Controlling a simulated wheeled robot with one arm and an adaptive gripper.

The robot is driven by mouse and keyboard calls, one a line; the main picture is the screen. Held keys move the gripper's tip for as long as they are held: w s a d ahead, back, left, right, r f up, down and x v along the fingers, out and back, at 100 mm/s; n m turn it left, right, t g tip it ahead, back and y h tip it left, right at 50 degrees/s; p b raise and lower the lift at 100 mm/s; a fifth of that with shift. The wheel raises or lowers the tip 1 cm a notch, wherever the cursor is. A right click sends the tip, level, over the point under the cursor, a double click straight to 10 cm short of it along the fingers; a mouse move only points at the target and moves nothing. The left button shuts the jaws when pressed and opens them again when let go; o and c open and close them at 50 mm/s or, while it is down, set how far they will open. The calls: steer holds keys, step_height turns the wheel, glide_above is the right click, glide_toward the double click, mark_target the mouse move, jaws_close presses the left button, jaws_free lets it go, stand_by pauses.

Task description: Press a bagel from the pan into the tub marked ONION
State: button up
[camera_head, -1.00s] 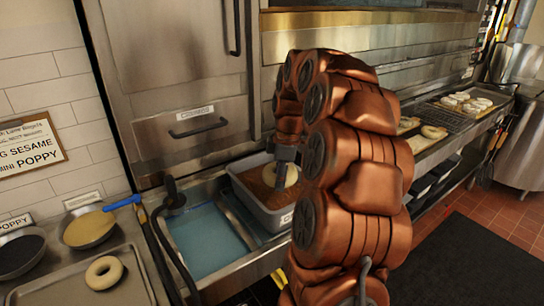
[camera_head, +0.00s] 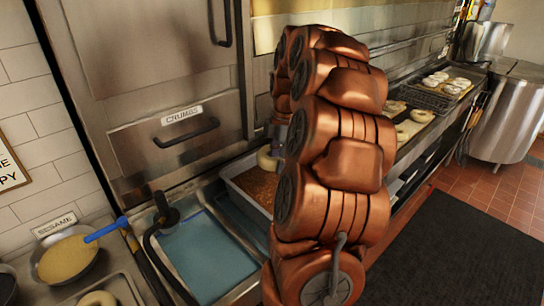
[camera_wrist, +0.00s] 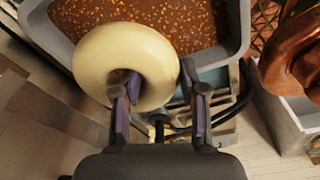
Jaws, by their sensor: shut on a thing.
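A pale bagel (camera_wrist: 100,57) is held in my gripper (camera_wrist: 160,85), with one finger through its hole and the other outside the ring. It also shows in the head view (camera_head: 266,160), above the far part of a grey tub (camera_head: 233,190) of brown-orange flakes. In the wrist view the tub (camera_wrist: 48,32) lies beyond and below the bagel, which looks clear of the flakes. The tub's label cannot be read. My arm hides the tub's right side and much of my gripper (camera_head: 276,143) in the head view.
A metal pan (camera_head: 125,290) with another bagel (camera_head: 97,299) is at the lower left, near a SESAME bowl (camera_head: 67,260). A blue-bottomed basin (camera_head: 205,258) lies left of the tub. A drawer marked CRUMBS (camera_head: 180,135) stands behind. Trays of bagels (camera_head: 440,85) stand back right.

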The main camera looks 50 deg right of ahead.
steer(key=shift+a+f+b, duration=0.15)
steer(key=shift+f+b, duration=0.2)
steer(key=shift+f, duration=2.4)
steer(key=shift+f+b, duration=1.4)
steer(key=shift+f, duration=0.85)
steer(key=shift+w+f, duration=0.1)
steer(key=shift+f, duration=0.3)
steer(key=shift+r, duration=0.1)
steer(key=shift+r+p, duration=0.6)
steer(key=shift+r, duration=4.4)
